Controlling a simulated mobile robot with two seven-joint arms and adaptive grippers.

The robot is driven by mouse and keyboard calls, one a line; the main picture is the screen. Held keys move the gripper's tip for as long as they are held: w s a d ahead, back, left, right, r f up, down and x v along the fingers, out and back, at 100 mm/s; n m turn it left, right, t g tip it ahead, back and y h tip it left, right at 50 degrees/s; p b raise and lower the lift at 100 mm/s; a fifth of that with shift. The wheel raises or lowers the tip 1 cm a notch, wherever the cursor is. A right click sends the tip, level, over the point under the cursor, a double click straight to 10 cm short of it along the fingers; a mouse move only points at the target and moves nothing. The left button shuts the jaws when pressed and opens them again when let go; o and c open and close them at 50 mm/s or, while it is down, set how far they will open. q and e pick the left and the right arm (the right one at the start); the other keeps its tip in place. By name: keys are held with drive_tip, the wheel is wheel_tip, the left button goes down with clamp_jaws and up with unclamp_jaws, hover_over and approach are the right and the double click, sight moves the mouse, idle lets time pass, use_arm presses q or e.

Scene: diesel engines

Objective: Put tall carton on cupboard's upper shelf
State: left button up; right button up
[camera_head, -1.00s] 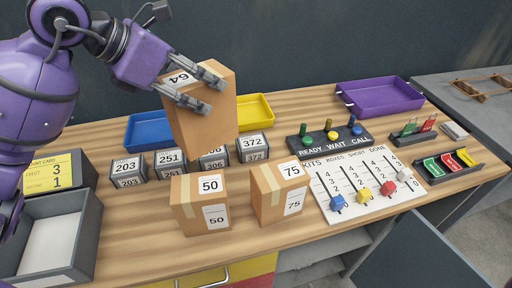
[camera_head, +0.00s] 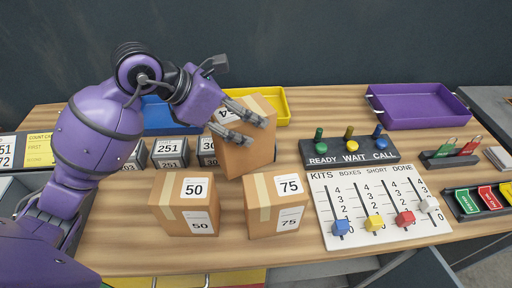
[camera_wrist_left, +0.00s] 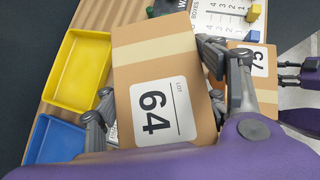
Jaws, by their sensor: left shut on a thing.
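The tall carton (camera_head: 248,160) is brown with tape and a label reading 64. My left gripper (camera_head: 257,131) is shut on it from the left, and the carton leans slightly behind the two labelled cartons. In the left wrist view the carton (camera_wrist_left: 150,70) fills the middle between the two fingers, label facing the camera. Whether its bottom touches the table cannot be told. Under the table's front edge, a bit of the grey cupboard (camera_head: 335,272) shows with its open door (camera_head: 425,272); its shelves are mostly hidden. What seems to be my right gripper (camera_wrist_left: 290,72) shows at the wrist view's right edge.
Cartons 50 (camera_head: 185,205) and 75 (camera_head: 273,205) stand at the front. A kits board (camera_head: 355,225) and button panel (camera_head: 350,150) lie right. Yellow (camera_head: 285,105), blue (camera_head: 160,115) and purple (camera_head: 415,105) trays stand behind. Small numbered boxes (camera_head: 170,152) stand left.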

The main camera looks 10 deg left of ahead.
sight(243, 149)
use_arm(q)
wheel_tip(243, 149, down, 6)
drive_tip(key=shift+f, duration=0.15)
wheel_tip(243, 149, down, 3)
drive_tip(key=shift+f, duration=0.55)
drive_tip(key=o, duration=1.7)
drive_tip(key=shift+f, duration=0.2)
drive_tip(key=o, duration=0.4)
use_arm(e)
drive_tip(key=shift+w+a+r, duration=0.1)
drive_tip(key=shift+w+a, duration=0.1)
drive_tip(key=shift+w, duration=0.2)
